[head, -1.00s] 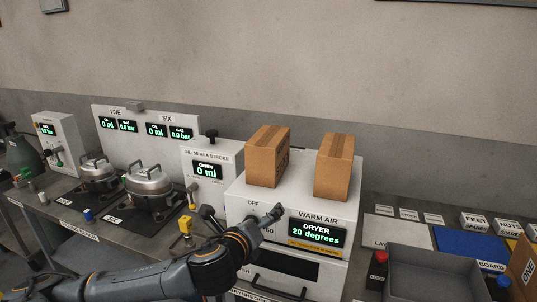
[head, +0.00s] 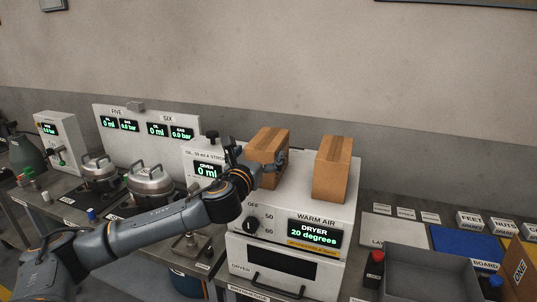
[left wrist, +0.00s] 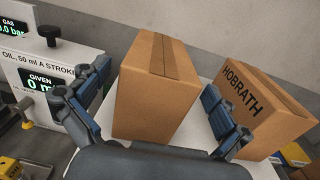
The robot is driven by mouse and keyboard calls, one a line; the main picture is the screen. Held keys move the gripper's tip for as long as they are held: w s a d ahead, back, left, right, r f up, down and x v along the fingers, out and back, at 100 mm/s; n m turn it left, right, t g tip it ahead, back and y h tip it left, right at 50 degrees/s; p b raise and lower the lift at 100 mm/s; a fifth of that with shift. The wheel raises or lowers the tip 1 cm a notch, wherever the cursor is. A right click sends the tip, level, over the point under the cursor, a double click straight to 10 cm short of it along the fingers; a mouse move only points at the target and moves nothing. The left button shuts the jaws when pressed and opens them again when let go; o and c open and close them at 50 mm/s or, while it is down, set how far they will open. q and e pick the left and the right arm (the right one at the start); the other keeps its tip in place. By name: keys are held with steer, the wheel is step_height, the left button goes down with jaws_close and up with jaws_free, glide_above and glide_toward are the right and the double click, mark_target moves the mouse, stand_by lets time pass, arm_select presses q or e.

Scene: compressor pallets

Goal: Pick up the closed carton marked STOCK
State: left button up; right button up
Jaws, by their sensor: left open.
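Two closed brown cartons stand on the white warm-air dryer. The left carton (head: 268,150) shows no readable marking in either view. It also fills the middle of the left wrist view (left wrist: 155,90). I cannot see the word STOCK on either. My left gripper (head: 259,160) is open at the near side of the left carton. In the left wrist view its two fingers stand apart, one on each side of that carton, the right one in the gap between the cartons. My right gripper is out of view.
The dryer (head: 290,200) has a knob and a display on its front. An oil unit (head: 196,160) stands close to its left. Two metal pots (head: 150,180) stand further left. A grey tray (head: 425,268) and a blue mat (head: 465,243) lie to the right.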

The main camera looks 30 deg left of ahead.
mark_target(266, 145)
arm_select(q)
steer(key=shift+w+a+r, duration=0.1)
steer(key=shift+w+r, duration=0.05)
steer(key=shift+w, duration=0.2)
steer(key=p+x, duration=0.2)
steer(key=x, duration=0.1)
steer(key=shift+w, duration=0.25)
steer(key=shift+w+a+f, duration=0.15)
steer(key=shift+w+f, duration=0.1)
steer(key=shift+w, duration=0.2)
steer(key=shift+s, duration=0.1)
steer(key=shift+c, duration=1.1)
steer(key=c, duration=1.1)
steer(key=shift+r, duration=0.1)
steer(key=shift+c, duration=1.4)
